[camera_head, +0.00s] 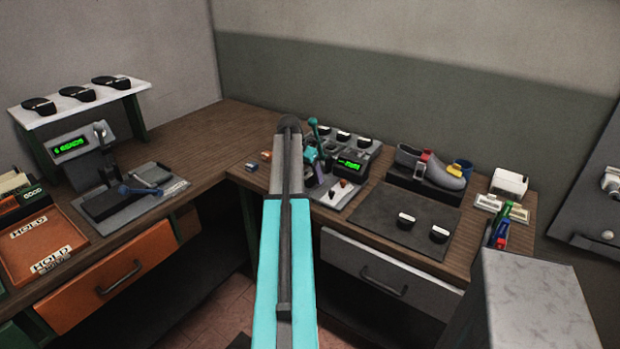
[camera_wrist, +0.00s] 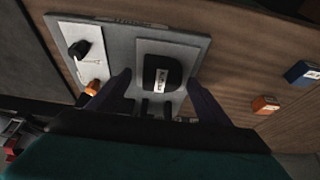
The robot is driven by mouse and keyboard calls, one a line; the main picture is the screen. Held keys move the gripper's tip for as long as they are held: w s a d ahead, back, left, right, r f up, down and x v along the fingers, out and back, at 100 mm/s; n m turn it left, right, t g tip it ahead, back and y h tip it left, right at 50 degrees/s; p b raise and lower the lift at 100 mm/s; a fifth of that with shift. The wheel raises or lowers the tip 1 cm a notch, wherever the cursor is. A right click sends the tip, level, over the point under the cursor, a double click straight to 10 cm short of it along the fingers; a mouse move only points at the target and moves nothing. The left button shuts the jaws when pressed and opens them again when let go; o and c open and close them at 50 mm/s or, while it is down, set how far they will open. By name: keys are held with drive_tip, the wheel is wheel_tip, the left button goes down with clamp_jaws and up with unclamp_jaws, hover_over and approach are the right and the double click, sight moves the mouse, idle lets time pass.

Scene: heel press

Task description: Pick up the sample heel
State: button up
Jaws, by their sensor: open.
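A black heel (camera_wrist: 162,72) with a small white label, its lettering too small to read, stands on a grey plate (camera_wrist: 122,36) in the wrist view. It looks like the sample heel. My gripper (camera_wrist: 157,84) is open, with one dark finger toward each side of the heel. Contact with the fingers is not visible. In the head view my gripper (camera_head: 318,172) is low over the grey station at the back corner, and this heel is not clearly seen there.
Beside the station are an orange block (camera_wrist: 265,104) and a blue block (camera_wrist: 303,72). A green display (camera_head: 350,163) and several dark heels (camera_head: 343,135) stand close behind. Two black-and-white heels (camera_head: 406,220) lie on a dark mat (camera_head: 375,213). Grey shoes (camera_head: 445,172) stand at right.

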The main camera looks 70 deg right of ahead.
sight(310, 174)
idle(0.4)
drive_tip(key=c, duration=1.3)
drive_tip(key=shift+r, duration=0.15)
drive_tip(key=shift+r+b, duration=0.8)
drive_tip(key=shift+r, duration=0.8)
drive_tip(key=s+a+b, duration=0.1)
drive_tip(key=s+a, duration=0.1)
drive_tip(key=a, duration=0.3)
drive_tip(key=s+a+r+b, duration=0.1)
drive_tip(key=s+a, duration=0.1)
drive_tip(key=a, duration=0.3)
drive_tip(key=s+a+b, duration=0.1)
drive_tip(key=s+a, duration=0.1)
drive_tip(key=a, duration=0.3)
drive_tip(key=shift+r, duration=0.3)
drive_tip(key=shift+w, duration=0.2)
